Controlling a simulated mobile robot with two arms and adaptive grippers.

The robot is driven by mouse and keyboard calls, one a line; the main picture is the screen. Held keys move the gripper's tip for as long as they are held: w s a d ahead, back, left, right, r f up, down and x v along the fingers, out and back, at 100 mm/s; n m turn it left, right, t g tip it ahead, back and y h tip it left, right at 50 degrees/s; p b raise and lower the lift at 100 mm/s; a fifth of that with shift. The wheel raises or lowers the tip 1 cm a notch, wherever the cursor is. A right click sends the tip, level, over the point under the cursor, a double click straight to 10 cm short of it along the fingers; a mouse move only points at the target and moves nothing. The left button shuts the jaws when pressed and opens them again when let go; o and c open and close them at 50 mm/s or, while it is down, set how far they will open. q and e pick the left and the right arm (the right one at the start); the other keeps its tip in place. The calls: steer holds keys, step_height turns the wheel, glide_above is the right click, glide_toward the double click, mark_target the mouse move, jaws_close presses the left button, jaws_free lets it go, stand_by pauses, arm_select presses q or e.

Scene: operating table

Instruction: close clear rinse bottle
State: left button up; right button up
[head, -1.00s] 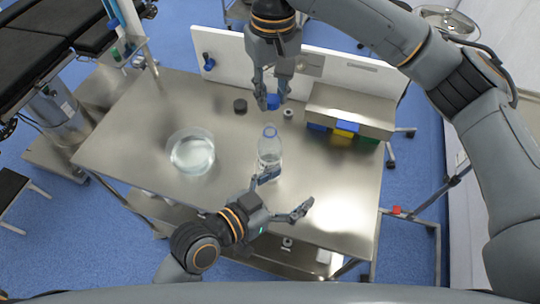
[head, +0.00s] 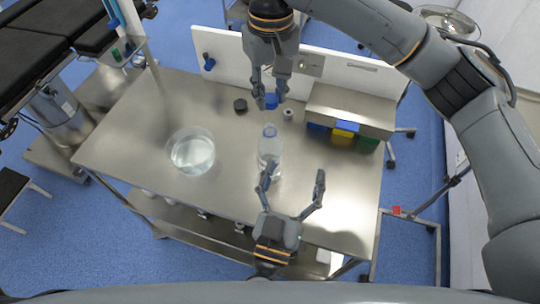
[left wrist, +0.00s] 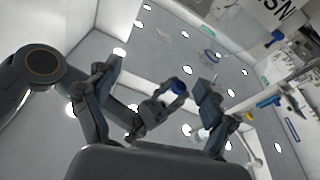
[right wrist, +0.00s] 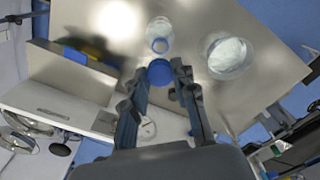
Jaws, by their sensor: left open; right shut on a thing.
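The clear rinse bottle (head: 270,148) stands upright on the steel table with its neck uncovered. Its open mouth also shows in the right wrist view (right wrist: 160,45). My right gripper (head: 270,98) is shut on a blue cap (head: 271,101) and holds it above and behind the bottle, apart from it; the cap also shows in the right wrist view (right wrist: 160,72). My left gripper (head: 292,182) is open and empty at the front of the table. Its left finger overlaps the bottle's lower part in the head view; I cannot tell whether they touch.
A round clear bowl of liquid (head: 192,152) stands left of the bottle. A dark round cap (head: 240,106) and a small light item (head: 288,114) lie near the back panel. A rack of coloured bins (head: 345,128) is at the back right. The table's left part is clear.

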mark_target(270, 150)
arm_select(q)
steer(key=a+f+g+y, duration=0.1)
steer(key=a+f+y, duration=0.4)
steer(key=f, duration=0.3)
steer(key=shift+s+a+g, duration=0.15)
steer(key=shift+s+g, duration=0.25)
steer(key=shift+s, duration=0.05)
steer(key=w, duration=1.2)
steer(key=shift+d, duration=0.35)
jaws_close()
arm_select(e)
steer(key=shift+f, duration=2.5)
